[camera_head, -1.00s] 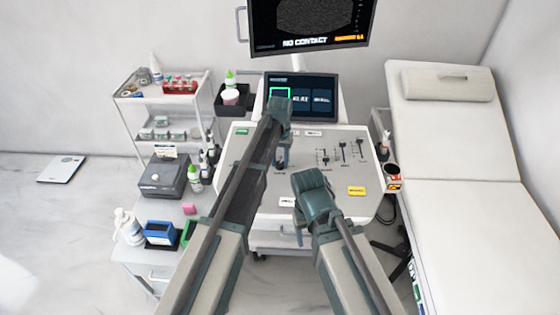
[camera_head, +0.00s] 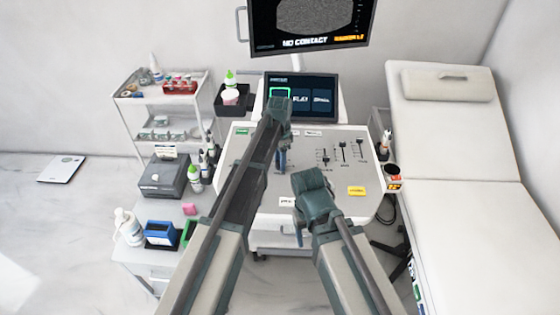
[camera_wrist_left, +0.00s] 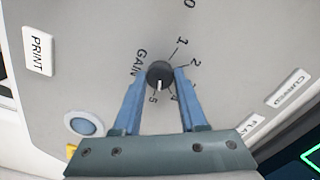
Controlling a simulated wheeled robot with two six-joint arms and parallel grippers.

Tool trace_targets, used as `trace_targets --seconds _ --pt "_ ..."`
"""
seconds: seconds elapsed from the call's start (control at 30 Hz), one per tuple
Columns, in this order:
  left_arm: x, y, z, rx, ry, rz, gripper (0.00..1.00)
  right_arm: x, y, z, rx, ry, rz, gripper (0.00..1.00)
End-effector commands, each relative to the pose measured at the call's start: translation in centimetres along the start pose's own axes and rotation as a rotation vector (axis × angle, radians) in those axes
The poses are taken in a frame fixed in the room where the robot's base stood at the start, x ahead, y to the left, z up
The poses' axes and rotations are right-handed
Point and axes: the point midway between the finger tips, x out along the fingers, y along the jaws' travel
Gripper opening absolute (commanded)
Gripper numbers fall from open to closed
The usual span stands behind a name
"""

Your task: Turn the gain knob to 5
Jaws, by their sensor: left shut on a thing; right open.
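The gain knob (camera_wrist_left: 160,70) is a small dark round knob on the grey console panel (camera_wrist_left: 215,45) in the left wrist view. Its white pointer line faces down in that view, between 4 and 5 and a little nearer 5. The marks 0, 1 and 2 show too; 3 is hidden by a finger. My left gripper (camera_wrist_left: 161,78) has its two blue fingers on either side of the knob, shut on it. In the head view my left gripper (camera_head: 281,160) reaches down to the panel and hides the knob. My right gripper (camera_head: 298,226) is open and empty above the panel's front edge.
Sliders (camera_head: 342,150) and a yellow label (camera_head: 357,191) lie to the right on the console. A touchscreen (camera_head: 318,112) and a monitor (camera_head: 310,22) stand behind.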

Motion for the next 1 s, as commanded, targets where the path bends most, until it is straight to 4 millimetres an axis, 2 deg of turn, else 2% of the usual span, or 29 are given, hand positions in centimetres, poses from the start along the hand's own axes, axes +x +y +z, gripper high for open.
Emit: trace_targets --seconds 0.4,0.93,0.97,1.0 --pt "0.00 0.00 0.00 0.154 0.000 0.000 0.00 0.00 0.00 0.00 0.000 0.000 0.000 0.62" --pt "0.01 0.01 0.00 0.172 0.000 0.000 0.00 0.01 0.00 0.00 0.000 0.000 0.000 0.62" --pt "0.01 0.01 0.00 0.172 0.000 0.000 0.47 0.01 0.00 0.00 0.000 0.000 0.000 0.62" --pt "0.01 0.01 -0.01 0.172 0.000 0.000 0.54 0.01 0.00 0.00 0.000 0.000 0.000 0.62"
